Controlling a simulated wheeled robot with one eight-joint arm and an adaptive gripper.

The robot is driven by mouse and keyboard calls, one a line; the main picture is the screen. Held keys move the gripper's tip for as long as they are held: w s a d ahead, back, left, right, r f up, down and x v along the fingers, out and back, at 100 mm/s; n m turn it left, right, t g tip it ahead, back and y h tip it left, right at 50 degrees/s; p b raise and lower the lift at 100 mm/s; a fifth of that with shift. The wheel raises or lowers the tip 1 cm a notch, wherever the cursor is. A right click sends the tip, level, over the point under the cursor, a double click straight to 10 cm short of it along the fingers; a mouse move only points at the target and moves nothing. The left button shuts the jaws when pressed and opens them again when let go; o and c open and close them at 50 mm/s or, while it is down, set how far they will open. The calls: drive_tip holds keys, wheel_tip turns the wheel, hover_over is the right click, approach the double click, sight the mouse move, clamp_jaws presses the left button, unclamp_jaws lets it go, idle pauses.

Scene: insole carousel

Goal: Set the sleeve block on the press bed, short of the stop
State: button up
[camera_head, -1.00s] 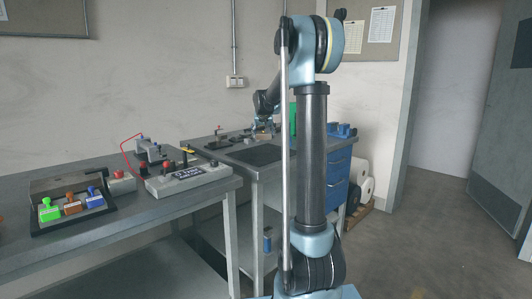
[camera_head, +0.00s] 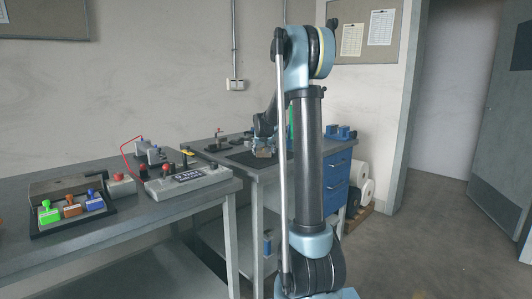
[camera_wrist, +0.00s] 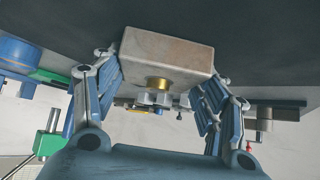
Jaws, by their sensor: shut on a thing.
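The sleeve block is a pale beige block (camera_wrist: 166,48) with a brass sleeve (camera_wrist: 158,83) showing on its near face. My gripper (camera_wrist: 162,78) is shut on it, one finger on each side. In the head view the gripper (camera_head: 264,143) is small, with the block (camera_head: 264,153) below it, over the dark mat area (camera_head: 240,158) of the far bench. I cannot tell whether the block touches the surface. I cannot make out the press bed or its stop with certainty; my arm hides part of the bench.
A small fixture with a red knob (camera_head: 217,145) stands at the back left of the far bench. A green upright (camera_head: 290,118) is partly behind my arm. Blue items (camera_head: 341,131) stand at right. The near bench holds coloured stamps (camera_head: 72,206) and a control box (camera_head: 188,178).

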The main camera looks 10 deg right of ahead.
drive_tip(key=o, duration=1.9)
drive_tip(key=shift+c, duration=0.2)
drive_tip(key=shift+r, duration=0.1)
drive_tip(key=v, duration=1.2)
